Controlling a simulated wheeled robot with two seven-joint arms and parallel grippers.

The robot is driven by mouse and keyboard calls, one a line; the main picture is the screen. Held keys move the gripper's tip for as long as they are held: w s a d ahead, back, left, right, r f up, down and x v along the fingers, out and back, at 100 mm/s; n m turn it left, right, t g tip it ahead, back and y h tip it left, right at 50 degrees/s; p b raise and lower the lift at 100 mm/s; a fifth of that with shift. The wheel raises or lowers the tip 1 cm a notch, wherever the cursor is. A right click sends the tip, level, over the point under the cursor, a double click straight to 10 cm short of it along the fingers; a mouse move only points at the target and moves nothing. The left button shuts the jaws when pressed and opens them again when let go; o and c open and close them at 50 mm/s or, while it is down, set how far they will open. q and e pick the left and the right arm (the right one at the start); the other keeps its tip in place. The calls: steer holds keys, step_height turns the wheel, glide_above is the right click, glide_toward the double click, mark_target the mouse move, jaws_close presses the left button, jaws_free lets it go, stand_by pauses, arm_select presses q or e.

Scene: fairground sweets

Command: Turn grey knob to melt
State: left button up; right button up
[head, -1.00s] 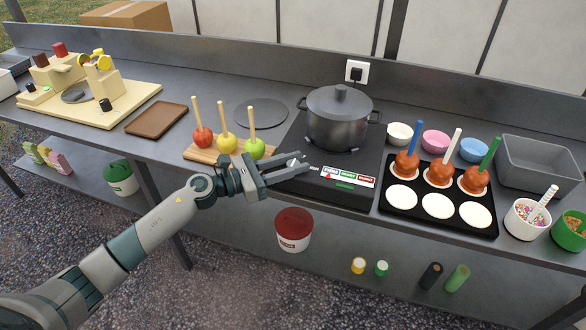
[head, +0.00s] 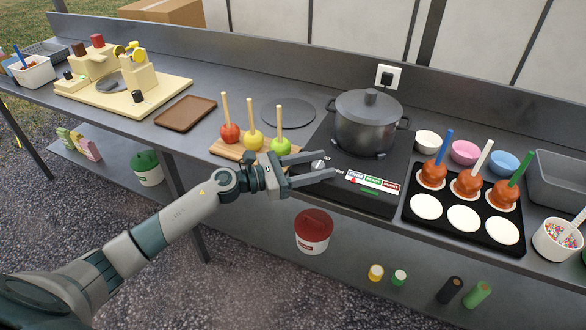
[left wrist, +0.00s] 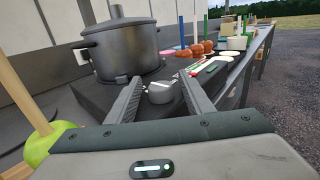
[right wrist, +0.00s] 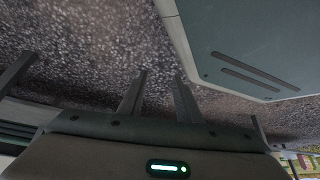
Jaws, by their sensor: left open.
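The grey knob (head: 319,163) is on the front left of the black cooker (head: 385,207), left of its label strip. It shows as a round grey cap with a pale line on top in the left wrist view (left wrist: 160,91). My left gripper (head: 329,164) is open, with one finger on each side of the knob; I cannot tell whether they touch it. The label strip (head: 373,182) has blue-lettered, green and red fields, with a small red pointer at its left end. My right gripper (right wrist: 161,74) appears only in the right wrist view, open and empty over the gravel.
A lidded grey pot (head: 366,125) stands on the cooker just behind the knob. Three apples on sticks, including a green one (head: 280,146), stand on a wooden board left of my left gripper. A black tray (head: 450,222) with coated apples lies right of the cooker.

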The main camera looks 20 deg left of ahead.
mark_target(312, 168)
arm_select(q)
steer(key=shift+s+a+f, duration=0.15)
steer(key=shift+s+a, duration=0.15)
steer(key=shift+a, duration=0.1)
steer(key=b+v, duration=0.2)
steer(key=v, duration=0.2)
steer(key=shift+s+a+f, duration=0.1)
steer(key=shift+s+a, duration=0.1)
arm_select(e)
steer(key=w+a+r+t, duration=0.2)
steer(key=w+a+r, duration=0.1)
steer(key=w, duration=0.3)
arm_select(q)
steer(key=b+v, duration=0.4)
steer(key=v, duration=0.7)
steer(key=shift+s+a+r, duration=0.2)
steer(key=shift+a, duration=0.1)
arm_select(e)
steer(key=shift+s+d+f+g, duration=0.25)
steer(key=shift+d+f+g, duration=0.2)
steer(key=shift+d+f, duration=0.15)
steer(key=shift+s+d+f+g, duration=0.25)
steer(key=shift+d+f+g, duration=0.15)
steer(key=shift+d+f, duration=0.15)
steer(key=shift+s+d+f+g, duration=0.25)
steer(key=shift+d+f+g, duration=0.25)
steer(key=shift+d, duration=0.15)
